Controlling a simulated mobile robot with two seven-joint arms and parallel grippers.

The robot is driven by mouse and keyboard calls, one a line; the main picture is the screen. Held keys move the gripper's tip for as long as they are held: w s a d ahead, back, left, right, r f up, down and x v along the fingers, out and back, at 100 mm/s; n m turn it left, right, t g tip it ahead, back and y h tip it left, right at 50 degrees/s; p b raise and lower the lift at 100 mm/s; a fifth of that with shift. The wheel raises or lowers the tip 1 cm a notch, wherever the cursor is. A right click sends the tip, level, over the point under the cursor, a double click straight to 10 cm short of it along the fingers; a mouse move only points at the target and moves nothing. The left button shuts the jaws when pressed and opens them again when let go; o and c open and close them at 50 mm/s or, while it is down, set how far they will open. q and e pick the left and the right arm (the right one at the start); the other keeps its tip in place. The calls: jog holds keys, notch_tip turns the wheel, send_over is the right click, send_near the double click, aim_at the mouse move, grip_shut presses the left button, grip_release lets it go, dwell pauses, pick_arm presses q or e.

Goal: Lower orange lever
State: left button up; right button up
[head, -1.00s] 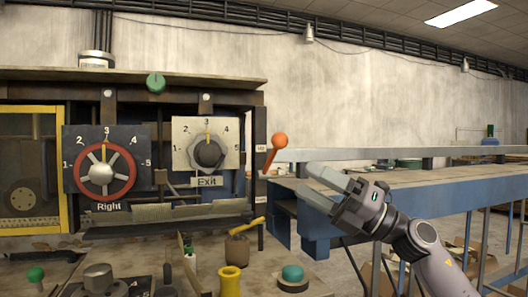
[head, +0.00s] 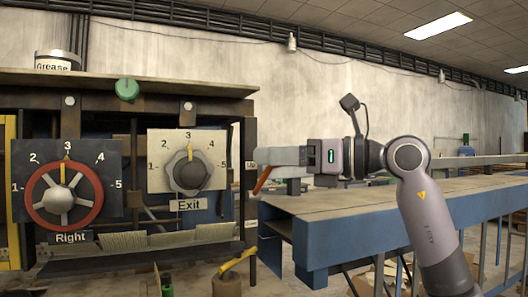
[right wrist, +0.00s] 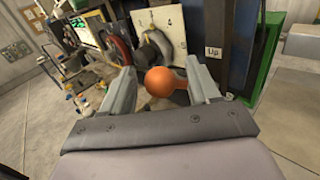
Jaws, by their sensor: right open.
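The orange lever (head: 262,181) is on the right edge of the machine, near the "Up" label (head: 250,165). Its shaft slants upward to the right in the head view, and its knob is hidden there behind my right gripper (head: 262,156). In the right wrist view the round orange knob (right wrist: 160,81) sits between the two fingers of my right gripper (right wrist: 161,88). The fingers are open on either side of the knob, with a gap visible at least on the left. My left gripper is not in view.
The machine panel carries a red-rimmed "Right" dial (head: 64,194) and a grey "Exit" dial (head: 190,173), left of the lever. A blue-framed conveyor table (head: 320,237) lies below my right arm. A lower label (head: 251,223) is under the lever.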

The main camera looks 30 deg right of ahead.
jog(key=shift+x, duration=1.25)
